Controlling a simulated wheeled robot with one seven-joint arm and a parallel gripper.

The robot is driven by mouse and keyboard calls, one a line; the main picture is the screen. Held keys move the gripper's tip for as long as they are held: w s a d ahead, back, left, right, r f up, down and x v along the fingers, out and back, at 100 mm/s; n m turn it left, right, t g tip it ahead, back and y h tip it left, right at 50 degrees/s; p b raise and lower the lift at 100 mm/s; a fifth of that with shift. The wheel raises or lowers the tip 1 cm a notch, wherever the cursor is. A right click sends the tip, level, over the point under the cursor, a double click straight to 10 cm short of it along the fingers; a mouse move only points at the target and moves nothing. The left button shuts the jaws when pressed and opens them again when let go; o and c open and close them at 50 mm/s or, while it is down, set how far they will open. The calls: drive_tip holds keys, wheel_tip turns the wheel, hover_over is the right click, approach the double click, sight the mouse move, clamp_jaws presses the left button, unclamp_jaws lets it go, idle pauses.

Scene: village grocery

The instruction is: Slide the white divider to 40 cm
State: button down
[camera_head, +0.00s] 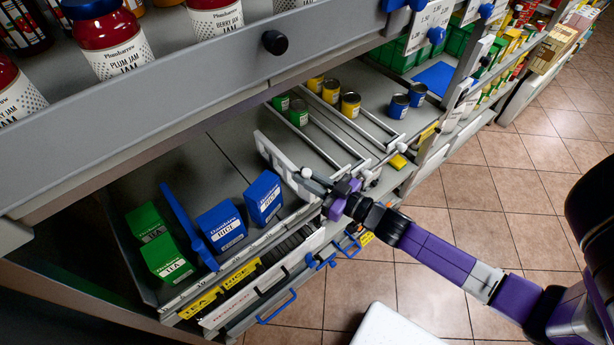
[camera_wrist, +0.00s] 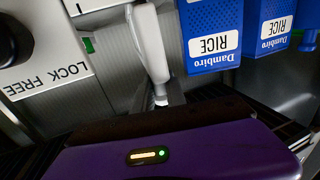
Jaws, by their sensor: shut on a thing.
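The white divider (camera_head: 270,151) stands on the lower grey shelf, to the right of the blue rice boxes and left of the tins. My gripper (camera_head: 312,180) is at the divider's front end, by a round white knob, and is shut on the divider. In the wrist view the white divider (camera_wrist: 149,42) runs down to my gripper (camera_wrist: 165,97); the exact grip point is partly hidden. The marks along the shelf's front edge (camera_head: 240,256) are too small to read, so I cannot tell the divider's position in centimetres.
Blue rice boxes (camera_head: 221,227) and green boxes (camera_head: 167,258) stand left, with a blue divider (camera_head: 189,226) between them. Tins (camera_head: 350,105) stand in rails right. A "LOCK FREE" plate (camera_wrist: 35,60) is close by my gripper. The jam shelf (camera_head: 150,100) overhangs. Bare shelf separates rice and divider.

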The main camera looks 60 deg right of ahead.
drive_tip(key=shift+w+a, duration=0.2)
drive_tip(key=shift+a, duration=0.6)
drive_tip(key=shift+w+a, duration=0.25)
drive_tip(key=shift+a, duration=0.5)
drive_tip(key=shift+w+a, duration=0.2)
drive_tip(key=shift+a, duration=0.6)
drive_tip(key=c, duration=1.3)
unclamp_jaws()
drive_tip(key=shift+c, duration=0.2)
drive_tip(key=s+b, duration=0.1)
drive_tip(key=s, duration=0.6)
drive_tip(key=shift+s, duration=0.4)
